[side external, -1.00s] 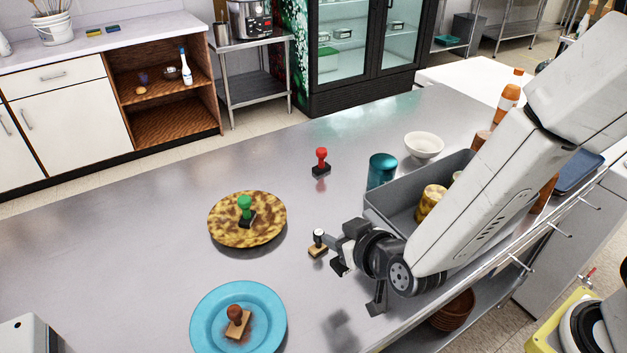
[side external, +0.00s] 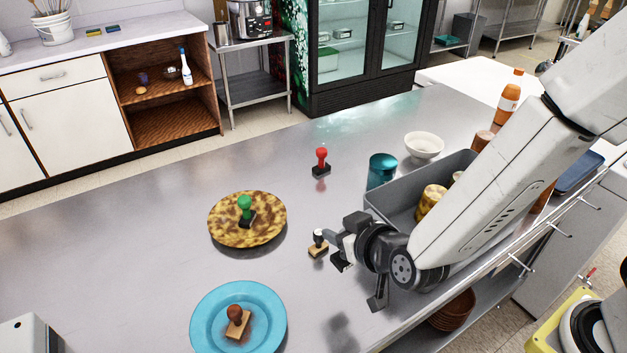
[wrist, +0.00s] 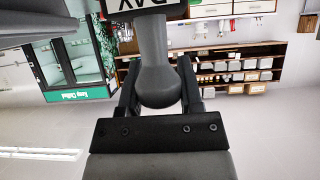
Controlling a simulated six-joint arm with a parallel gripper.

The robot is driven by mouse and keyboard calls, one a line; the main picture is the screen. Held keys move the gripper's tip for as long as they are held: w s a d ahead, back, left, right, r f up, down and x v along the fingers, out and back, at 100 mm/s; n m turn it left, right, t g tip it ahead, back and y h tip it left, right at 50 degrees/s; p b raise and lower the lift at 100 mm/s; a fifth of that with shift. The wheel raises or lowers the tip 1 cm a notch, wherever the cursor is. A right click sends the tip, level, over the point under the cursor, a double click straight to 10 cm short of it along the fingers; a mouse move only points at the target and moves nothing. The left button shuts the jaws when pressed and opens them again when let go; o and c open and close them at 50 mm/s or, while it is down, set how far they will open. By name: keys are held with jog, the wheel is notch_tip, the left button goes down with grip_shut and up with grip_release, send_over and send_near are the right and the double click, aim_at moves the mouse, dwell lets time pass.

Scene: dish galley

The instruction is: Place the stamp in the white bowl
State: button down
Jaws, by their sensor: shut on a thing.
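My gripper (side external: 340,241) is shut on a stamp (side external: 319,243) near the middle of the steel counter. In the wrist view the stamp's rounded grey handle (wrist: 160,85) sits between the two fingers, with a dark base bearing white lettering beyond it. In the side view I see a tan, wood-like base below a dark part. Whether it touches the counter I cannot tell. The white bowl (side external: 424,147) stands upright at the back right of the counter, well away from my gripper, and looks empty from here.
A red-handled stamp (side external: 321,162) stands behind. A green-handled stamp (side external: 246,210) is on a mottled brown plate (side external: 273,228), a brown one (side external: 237,320) on a blue plate (side external: 207,305). A teal canister (side external: 381,171) and grey bin (side external: 392,213) stand between my gripper and the bowl.

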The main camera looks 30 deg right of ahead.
notch_tip(320, 180, up, 9)
jog(key=shift+f, duration=0.1)
jog(key=w+d+m+g+h, duration=0.2)
jog(key=w+d+m+h, duration=0.4)
jog(key=w+d, duration=1.5)
jog(key=w+d+m+g+h, duration=0.1)
jog(key=w+d+m+h, duration=0.1)
jog(key=d, duration=1.2)
jog(key=w+d+m+g+h, duration=0.1)
jog(key=w+d, duration=0.1)
jog(key=d, duration=1.2)
jog(key=shift+w+d+f, duration=0.1)
jog(key=shift+w+f, duration=0.05)
jog(key=shift+f, duration=2.45)
jog(key=shift+f, duration=0.15)
jog(key=shift+f, duration=5.3)
